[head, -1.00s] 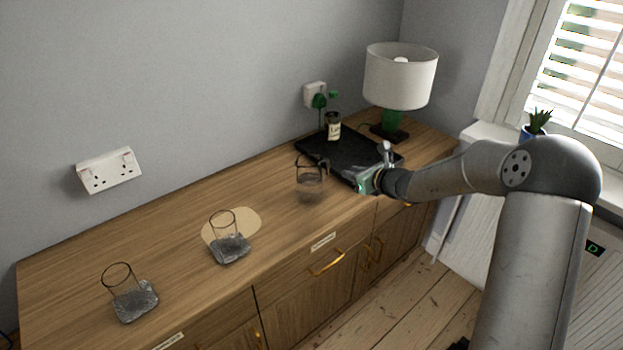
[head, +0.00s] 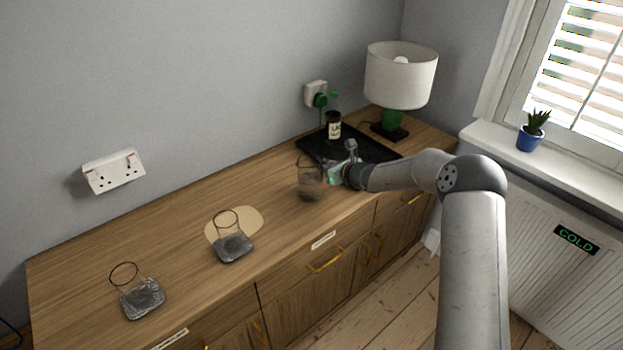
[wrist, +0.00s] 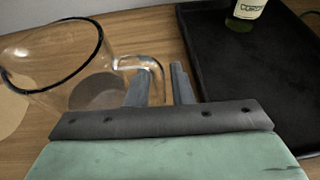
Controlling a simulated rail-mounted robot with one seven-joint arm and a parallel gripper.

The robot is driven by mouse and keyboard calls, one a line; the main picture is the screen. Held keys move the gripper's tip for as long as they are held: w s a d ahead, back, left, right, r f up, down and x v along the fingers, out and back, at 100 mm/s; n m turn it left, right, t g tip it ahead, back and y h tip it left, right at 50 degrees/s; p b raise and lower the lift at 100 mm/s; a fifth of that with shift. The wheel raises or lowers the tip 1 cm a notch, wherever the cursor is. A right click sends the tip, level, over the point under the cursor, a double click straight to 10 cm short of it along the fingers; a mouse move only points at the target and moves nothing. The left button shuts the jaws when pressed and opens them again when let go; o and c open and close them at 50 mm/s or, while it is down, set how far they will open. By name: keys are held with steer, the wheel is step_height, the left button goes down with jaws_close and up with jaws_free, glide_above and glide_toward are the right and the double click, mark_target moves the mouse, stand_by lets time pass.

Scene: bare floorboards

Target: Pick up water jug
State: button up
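The water jug (head: 311,182) is clear glass with a dark rim and stands upright on the wooden sideboard, left of the black tray. In the wrist view the jug (wrist: 72,88) fills the left side, its handle (wrist: 150,64) pointing toward my gripper. My gripper (head: 334,173) is at the jug's right side. In the wrist view the two fingers of my gripper (wrist: 160,84) are apart, with the outer part of the handle showing between them. I cannot tell whether either finger touches the handle. The handle's lower end is hidden behind the gripper.
The black tray (head: 372,149) holds a dark bottle (head: 333,127), with a white-shaded lamp (head: 400,75) behind.

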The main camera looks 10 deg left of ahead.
jaws_close()
stand_by(0.5)
steer(key=shift+r, duration=0.1)
stand_by(0.8)
